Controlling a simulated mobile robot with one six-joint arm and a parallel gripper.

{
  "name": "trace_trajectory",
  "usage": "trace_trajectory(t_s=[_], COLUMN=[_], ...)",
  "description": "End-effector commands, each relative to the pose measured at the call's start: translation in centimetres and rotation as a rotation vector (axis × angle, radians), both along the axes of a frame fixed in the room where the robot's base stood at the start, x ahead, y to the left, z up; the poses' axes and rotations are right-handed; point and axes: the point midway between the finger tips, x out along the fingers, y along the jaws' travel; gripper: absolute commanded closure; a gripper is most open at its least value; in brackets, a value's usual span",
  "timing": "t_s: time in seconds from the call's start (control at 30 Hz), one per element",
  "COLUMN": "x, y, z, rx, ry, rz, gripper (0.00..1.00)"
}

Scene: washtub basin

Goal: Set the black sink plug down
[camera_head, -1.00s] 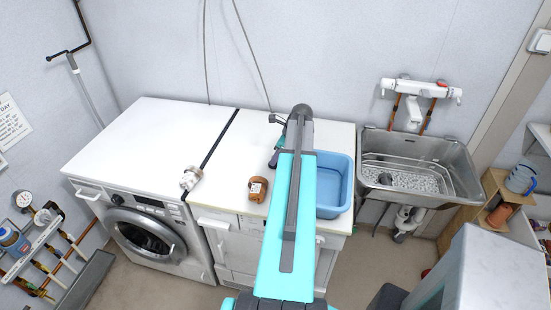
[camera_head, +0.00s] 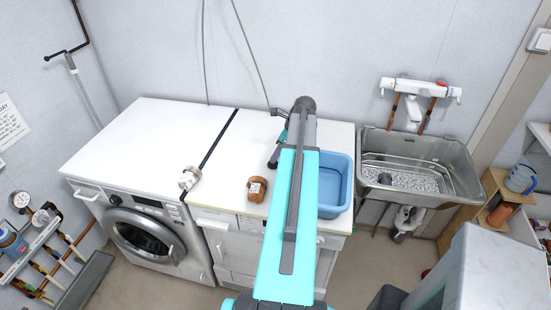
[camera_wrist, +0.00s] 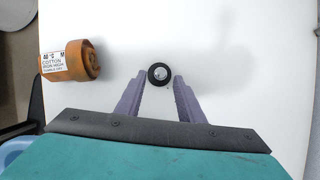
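In the wrist view the black sink plug (camera_wrist: 160,74), a small dark disc with a pale metal centre, sits between the tips of my gripper's two purple fingers (camera_wrist: 159,80). The fingers appear to touch it on both sides. The white worktop (camera_wrist: 240,110) lies behind it, with a soft shadow to the right; the exact height above it is hard to judge. In the head view my gripper (camera_head: 274,158) is partly hidden behind my arm, left of the blue tub, and the plug cannot be made out.
A blue tub (camera_head: 337,185) is on the right end. A white fitting (camera_head: 189,179) is farther left. A metal sink (camera_head: 415,165) hangs beyond.

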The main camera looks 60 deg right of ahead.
Motion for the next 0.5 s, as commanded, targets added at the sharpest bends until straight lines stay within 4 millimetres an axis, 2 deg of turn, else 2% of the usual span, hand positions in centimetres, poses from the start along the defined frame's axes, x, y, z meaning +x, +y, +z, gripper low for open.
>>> trace_trajectory(t_s=[0.5], x=[-2.2], y=[-0.4], z=[5.3], rx=[-0.001], ry=[0.000], rz=[0.000], gripper=[0.65])
